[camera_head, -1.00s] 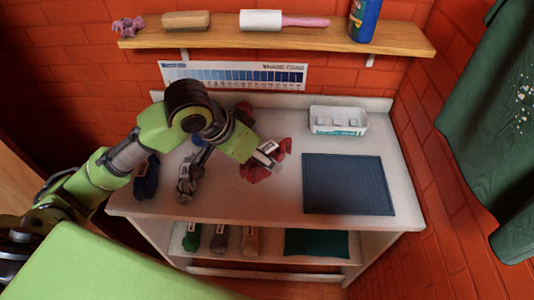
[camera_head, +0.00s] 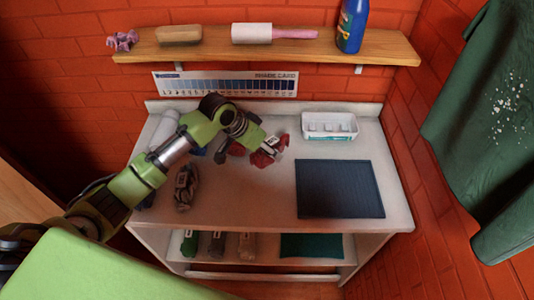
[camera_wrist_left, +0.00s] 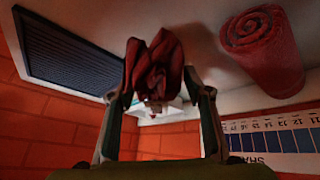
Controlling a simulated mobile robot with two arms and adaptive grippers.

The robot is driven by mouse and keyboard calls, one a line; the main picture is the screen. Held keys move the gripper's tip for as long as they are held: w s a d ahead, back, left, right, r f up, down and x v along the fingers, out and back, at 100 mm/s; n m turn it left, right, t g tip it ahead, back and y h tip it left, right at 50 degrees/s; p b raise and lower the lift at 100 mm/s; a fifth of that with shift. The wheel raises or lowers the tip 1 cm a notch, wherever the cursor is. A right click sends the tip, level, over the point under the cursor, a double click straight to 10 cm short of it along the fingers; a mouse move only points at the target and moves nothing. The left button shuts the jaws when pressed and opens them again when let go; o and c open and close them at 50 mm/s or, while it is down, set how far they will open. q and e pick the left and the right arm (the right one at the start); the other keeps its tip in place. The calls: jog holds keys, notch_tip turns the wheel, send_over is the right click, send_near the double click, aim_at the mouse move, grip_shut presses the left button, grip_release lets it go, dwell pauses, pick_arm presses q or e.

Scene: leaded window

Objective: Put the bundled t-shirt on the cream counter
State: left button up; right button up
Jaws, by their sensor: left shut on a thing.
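A crumpled red bundle of cloth (camera_head: 262,158), which looks like the bundled t-shirt, is between the fingers of my left gripper (camera_head: 275,149). The gripper is shut on it over the back middle of the pale counter (camera_head: 245,195). In the left wrist view the dark red bundle (camera_wrist_left: 153,68) sits between the two fingertips (camera_wrist_left: 160,85). I cannot tell whether it touches the counter. A separate rolled red cloth (camera_wrist_left: 262,48) lies on the counter beside it, partly hidden by my gripper in the head view. My right gripper is not in view.
A dark ribbed mat (camera_head: 340,188) lies right of the bundle, with a white divided tray (camera_head: 329,127) behind it. A dark grey bundle (camera_head: 185,187) lies at the left. The counter's front middle is clear. A wooden shelf (camera_head: 390,50) hangs above.

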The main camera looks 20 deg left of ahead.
pick_arm(q)
jog(key=shift+w+f, duration=0.35)
jog(key=shift+f, duration=0.05)
notch_tip(320, 180, down, 2)
jog(key=shift+f+p, duration=0.1)
jog(key=shift+p, duration=0.7)
jog(key=shift+f, duration=0.45)
jog(key=shift+f, duration=0.15)
jog(key=o, duration=1.2)
